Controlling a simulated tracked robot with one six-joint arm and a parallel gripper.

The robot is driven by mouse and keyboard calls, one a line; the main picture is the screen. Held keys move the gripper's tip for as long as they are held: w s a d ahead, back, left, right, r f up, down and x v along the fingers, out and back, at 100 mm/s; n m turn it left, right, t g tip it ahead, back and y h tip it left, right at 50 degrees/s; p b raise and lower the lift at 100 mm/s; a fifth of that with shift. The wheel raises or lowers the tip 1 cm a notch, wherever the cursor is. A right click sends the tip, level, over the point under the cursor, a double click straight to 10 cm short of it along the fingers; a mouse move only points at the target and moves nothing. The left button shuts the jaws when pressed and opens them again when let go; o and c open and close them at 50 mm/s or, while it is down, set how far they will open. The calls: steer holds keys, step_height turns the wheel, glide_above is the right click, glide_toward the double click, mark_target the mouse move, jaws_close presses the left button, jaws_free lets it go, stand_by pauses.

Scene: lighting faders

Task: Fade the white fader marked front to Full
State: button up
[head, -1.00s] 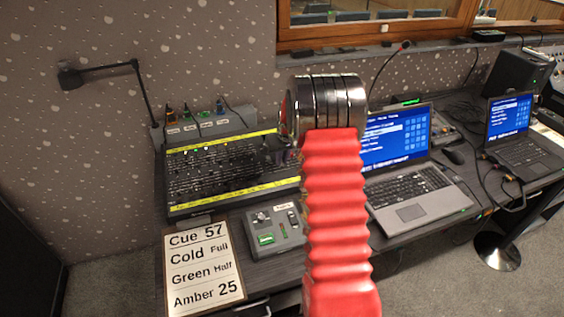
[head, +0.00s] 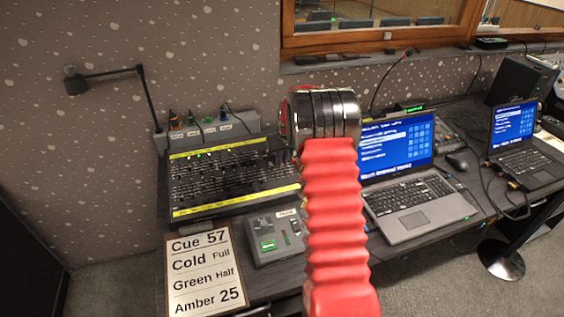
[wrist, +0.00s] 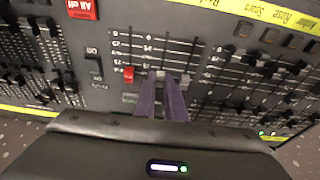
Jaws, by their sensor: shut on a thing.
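The lighting desk (head: 235,207) stands on the table left of my arm in the head view. In the wrist view, my gripper (wrist: 161,80) reaches down onto a small block of faders. Its two purplish fingers are closed around a whitish fader cap (wrist: 160,75), at the near end of its slot in that picture. A red fader cap (wrist: 129,73) sits just left of it, and another pale cap (wrist: 185,80) sits just right. The label of the held fader cannot be read. In the head view my red arm hides most of the gripper.
Other black fader banks lie on both sides of the block. A red "All off" button (wrist: 83,9) and a switch (wrist: 94,68) are to the left. A cue board (head: 205,270), a small control box (head: 275,237) and a laptop (head: 405,190) stand nearby.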

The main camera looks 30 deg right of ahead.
steer(key=o, duration=0.5)
steer(key=shift+c, duration=0.2)
steer(key=shift+r, duration=0.15)
steer(key=shift+r, duration=1.1)
steer(key=shift+r, duration=0.25)
steer(key=v, duration=1.3)
steer(key=shift+s, duration=0.2)
